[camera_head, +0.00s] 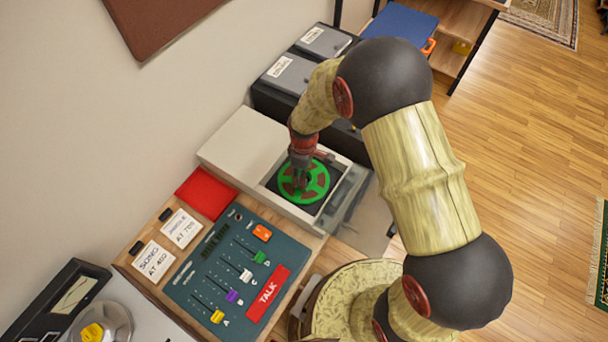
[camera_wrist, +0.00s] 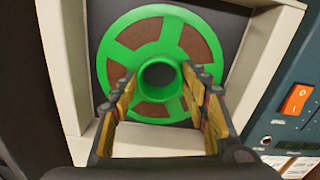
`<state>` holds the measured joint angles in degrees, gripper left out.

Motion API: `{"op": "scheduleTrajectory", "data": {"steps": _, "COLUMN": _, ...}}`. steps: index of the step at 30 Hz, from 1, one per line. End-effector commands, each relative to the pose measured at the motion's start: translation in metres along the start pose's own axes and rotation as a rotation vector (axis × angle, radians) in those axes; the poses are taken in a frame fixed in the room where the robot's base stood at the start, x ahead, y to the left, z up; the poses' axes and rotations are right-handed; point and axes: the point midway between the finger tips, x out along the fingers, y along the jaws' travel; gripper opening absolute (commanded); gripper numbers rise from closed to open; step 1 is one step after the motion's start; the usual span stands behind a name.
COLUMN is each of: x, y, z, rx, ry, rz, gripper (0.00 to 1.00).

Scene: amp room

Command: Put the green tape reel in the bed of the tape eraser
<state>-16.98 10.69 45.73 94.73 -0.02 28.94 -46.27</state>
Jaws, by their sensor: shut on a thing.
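The green tape reel (camera_head: 315,186) has brown tape showing between its spokes. It lies within the dark recessed bed (camera_head: 270,182) of the cream tape eraser (camera_head: 240,146). In the wrist view the reel (camera_wrist: 117,48) appears flat inside the bed (camera_wrist: 215,22), framed by the cream rim (camera_wrist: 262,55). My gripper (camera_head: 300,183) is above the reel, pointing down. In the wrist view its fingers (camera_wrist: 160,88) are shut on the raised green hub at the reel's centre. Whether the reel touches the bed floor cannot be told.
A mixer panel (camera_head: 225,268) with coloured sliders and a red square (camera_head: 206,194) lie in front of the eraser. Dark boxes with grey lids (camera_head: 288,73) stand behind it. A clear lid-like panel (camera_head: 345,197) rises at the eraser's right side. The wall is close on the left.

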Motion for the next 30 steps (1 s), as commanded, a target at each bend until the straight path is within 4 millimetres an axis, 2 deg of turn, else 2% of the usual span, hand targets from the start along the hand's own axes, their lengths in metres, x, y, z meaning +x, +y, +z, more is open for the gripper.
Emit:
{"op": "scheduleTrajectory", "data": {"steps": 9, "x": 0.0017, "y": 0.0007, "z": -0.0007, "rx": 0.0, "ry": 0.002, "rz": 0.002, "gripper": 0.09}}
{"op": "scheduleTrajectory", "data": {"steps": 10, "x": 0.0018, "y": 0.0004, "z": -0.0004, "rx": 0.0, "ry": 0.001, "rz": 0.001, "gripper": 0.47}}
{"op": "scheduleTrajectory", "data": {"steps": 18, "x": 0.0012, "y": 0.0003, "z": -0.0003, "rx": 0.0, "ry": 0.001, "rz": 0.001, "gripper": 0.62}}
{"op": "scheduleTrajectory", "data": {"steps": 30, "x": -0.0036, "y": 0.0005, "z": -0.0005, "rx": 0.0, "ry": 0.001, "rz": 0.001, "gripper": 0.64}}
